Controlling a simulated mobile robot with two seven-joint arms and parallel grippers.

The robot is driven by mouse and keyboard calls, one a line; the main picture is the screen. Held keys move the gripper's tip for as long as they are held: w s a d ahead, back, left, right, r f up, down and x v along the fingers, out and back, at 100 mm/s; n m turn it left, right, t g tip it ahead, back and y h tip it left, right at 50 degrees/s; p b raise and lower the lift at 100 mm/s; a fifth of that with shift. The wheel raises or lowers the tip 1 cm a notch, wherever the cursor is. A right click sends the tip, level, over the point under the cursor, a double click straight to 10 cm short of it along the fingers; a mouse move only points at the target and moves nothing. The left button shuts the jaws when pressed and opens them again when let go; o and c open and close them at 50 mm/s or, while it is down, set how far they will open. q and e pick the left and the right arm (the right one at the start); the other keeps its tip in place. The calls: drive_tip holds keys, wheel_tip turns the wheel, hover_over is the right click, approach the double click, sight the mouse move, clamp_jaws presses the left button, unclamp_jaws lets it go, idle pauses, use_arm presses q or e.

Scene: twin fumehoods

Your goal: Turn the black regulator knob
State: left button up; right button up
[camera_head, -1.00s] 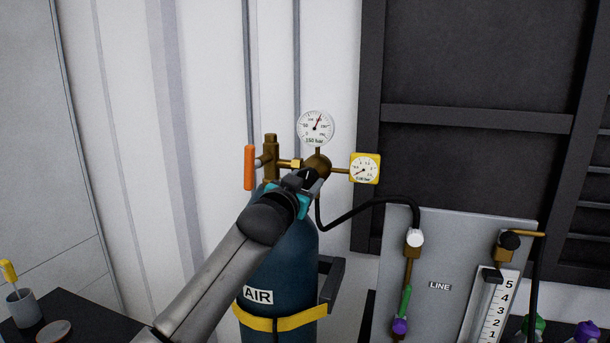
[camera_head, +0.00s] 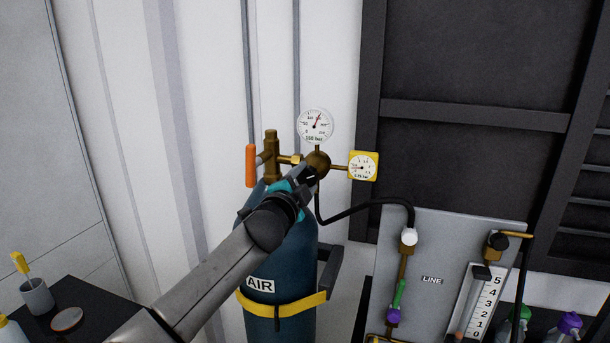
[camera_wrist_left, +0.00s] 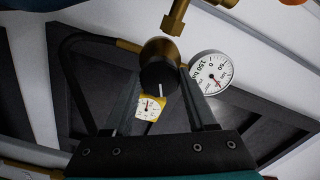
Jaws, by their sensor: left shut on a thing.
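The black regulator knob (camera_wrist_left: 158,75) has a white mark on its face and sits on the front of the round brass regulator body (camera_head: 318,160). In the wrist view it is between the two fingers of my left gripper (camera_wrist_left: 160,88). In the head view my left gripper (camera_head: 308,178) reaches up from the lower left and is shut on the knob, mostly hiding it. A yellow square gauge (camera_head: 363,167) is on the regulator's right and also shows in the wrist view (camera_wrist_left: 150,107). A white round gauge (camera_head: 315,126) stands above. My right gripper is not in view.
The blue AIR cylinder (camera_head: 282,312) stands below, held by a yellow strap (camera_head: 310,300). An orange handle (camera_head: 251,166) is left of the regulator. A black hose (camera_head: 365,209) runs to the grey LINE panel (camera_head: 430,250). A cup (camera_head: 37,298) stands at lower left.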

use_arm(q)
drive_tip(key=shift+m, duration=0.6)
drive_tip(key=o, duration=1.4)
drive_tip(key=shift+s, duration=0.1)
drive_tip(key=shift+b+v, duration=0.85)
drive_tip(key=shift+v, duration=6.7)
